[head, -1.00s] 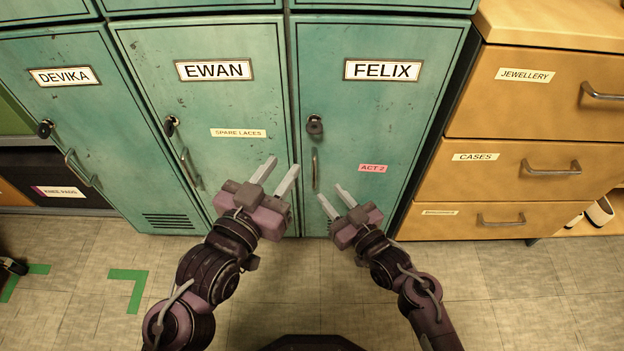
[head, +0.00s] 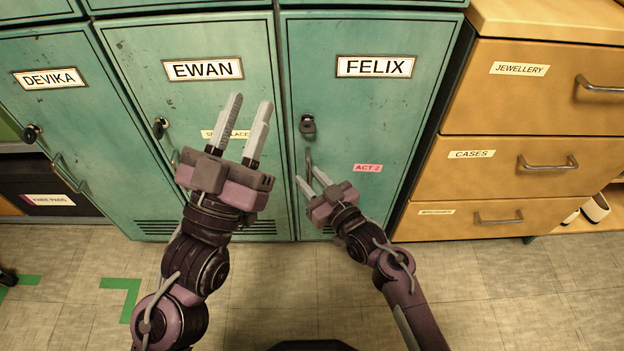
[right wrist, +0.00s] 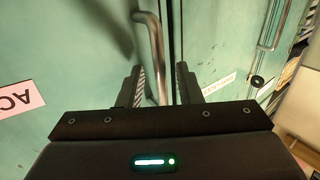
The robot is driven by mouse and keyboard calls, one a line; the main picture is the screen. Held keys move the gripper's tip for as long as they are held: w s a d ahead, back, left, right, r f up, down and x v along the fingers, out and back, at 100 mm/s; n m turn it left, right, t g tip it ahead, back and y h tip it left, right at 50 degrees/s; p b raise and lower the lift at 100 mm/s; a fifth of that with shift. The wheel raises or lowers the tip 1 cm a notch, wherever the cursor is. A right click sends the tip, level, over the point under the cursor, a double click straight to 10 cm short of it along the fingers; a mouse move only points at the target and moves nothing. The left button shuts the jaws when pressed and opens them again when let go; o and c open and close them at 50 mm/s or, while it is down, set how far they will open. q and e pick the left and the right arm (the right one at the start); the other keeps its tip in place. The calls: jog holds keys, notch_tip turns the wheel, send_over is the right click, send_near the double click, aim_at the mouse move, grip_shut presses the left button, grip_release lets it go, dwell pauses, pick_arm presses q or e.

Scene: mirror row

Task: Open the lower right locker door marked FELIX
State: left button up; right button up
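The FELIX locker door (head: 380,120) is a teal metal door. It stands closed, flush with its neighbour. Below the lock is a vertical metal handle (head: 308,158), which also shows in the right wrist view (right wrist: 155,50). My right gripper (head: 309,175) is open at the handle's lower end. In the right wrist view the handle's lower part shows between its two parted fingers; contact cannot be told. My left gripper (head: 249,103) is open and empty in front of the EWAN door (head: 125,55).
The DEVIKA door (head: 70,120) is at the left. A yellow drawer unit (head: 480,190) stands close to the right of the FELIX door. My left gripper partly hides the SPARE LACES label. The tiled floor (head: 500,300) in front is clear, with green tape marks at left.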

grip_shut()
jog(key=shift+s, duration=0.1)
